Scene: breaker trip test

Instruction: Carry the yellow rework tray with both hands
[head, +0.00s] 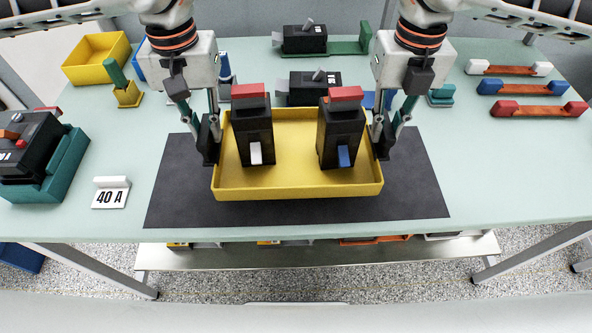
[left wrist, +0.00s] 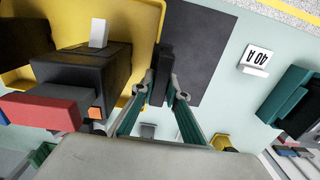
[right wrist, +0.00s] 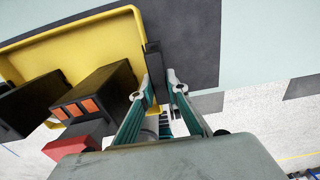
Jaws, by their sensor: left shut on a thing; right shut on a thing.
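The yellow rework tray (head: 290,185) is over the dark mat at the middle of the bench and looks level. I cannot tell whether it touches the mat. Two black breakers stand in it, both with red tops: one with a white lever (head: 258,130), one with a blue lever (head: 337,135). My left gripper (head: 211,142) is shut on the tray's left wall, and my right gripper (head: 381,140) is shut on its right wall. The tray wall also shows in the left wrist view (left wrist: 133,20) and the right wrist view (right wrist: 125,28).
The dark mat (head: 300,212) lies under the tray. A "40 A" sign (head: 110,193) and a black breaker in a teal holder (head: 28,150) are at left. A yellow bin (head: 95,60) stands back left. Several coloured-ended bars, including a red one (head: 540,110), lie at right.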

